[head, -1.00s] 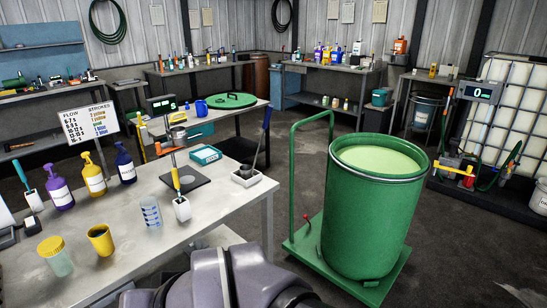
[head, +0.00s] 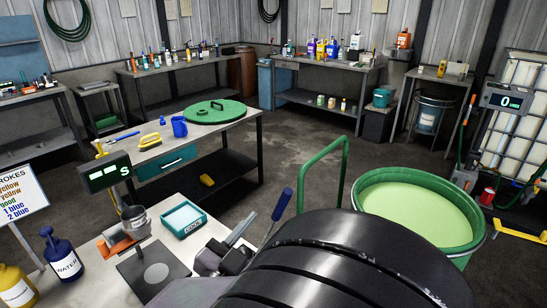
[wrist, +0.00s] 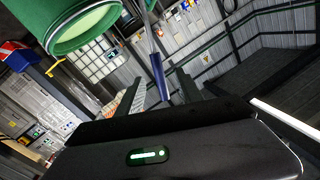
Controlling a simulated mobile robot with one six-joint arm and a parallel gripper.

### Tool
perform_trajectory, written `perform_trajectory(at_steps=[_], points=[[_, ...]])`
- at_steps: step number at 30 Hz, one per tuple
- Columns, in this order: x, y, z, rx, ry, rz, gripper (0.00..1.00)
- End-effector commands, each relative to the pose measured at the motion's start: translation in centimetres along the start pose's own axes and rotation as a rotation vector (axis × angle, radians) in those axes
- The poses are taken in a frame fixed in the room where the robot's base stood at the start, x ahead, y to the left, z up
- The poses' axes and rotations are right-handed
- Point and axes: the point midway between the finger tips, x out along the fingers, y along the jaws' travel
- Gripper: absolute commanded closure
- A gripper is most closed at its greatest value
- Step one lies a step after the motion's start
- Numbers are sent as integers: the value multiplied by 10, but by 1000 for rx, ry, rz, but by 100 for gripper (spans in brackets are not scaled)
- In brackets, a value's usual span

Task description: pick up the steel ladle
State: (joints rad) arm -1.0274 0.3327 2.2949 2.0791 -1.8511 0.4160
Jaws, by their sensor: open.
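The steel ladle appears to be the blue-handled tool (head: 281,205) with a steel shaft. In the head view its handle tilts up near the front table's right edge, and its lower part is hidden behind my arm. In the wrist view the blue handle (wrist: 158,76) lies between the two fingers of my gripper (wrist: 161,90), with the shaft running up from it. The fingers are apart and do not visibly clamp it. Whether either touches the handle cannot be told. The ladle's bowl is not clearly visible.
The green drum (head: 366,224) of pale green liquid stands right of the front table; it also shows in the wrist view (wrist: 61,32). A green trolley handle (head: 303,178) rises nearby.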

Motion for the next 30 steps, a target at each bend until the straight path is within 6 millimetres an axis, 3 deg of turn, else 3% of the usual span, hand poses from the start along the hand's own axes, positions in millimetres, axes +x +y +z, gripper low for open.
perform_trajectory(at_steps=[3, 10, 15, 18, 24, 30], points=[[30, 2, 1, 1, 2, 4, 57], [58, 2, 2, 1, 1, 2, 57], [92, 7, 4, 3, 0, 4, 57], [102, 6, 4, 1, -1, 1, 57], [103, 5, 2, 1, -2, -1, 57], [103, 5, 3, 1, -2, -1, 94]])
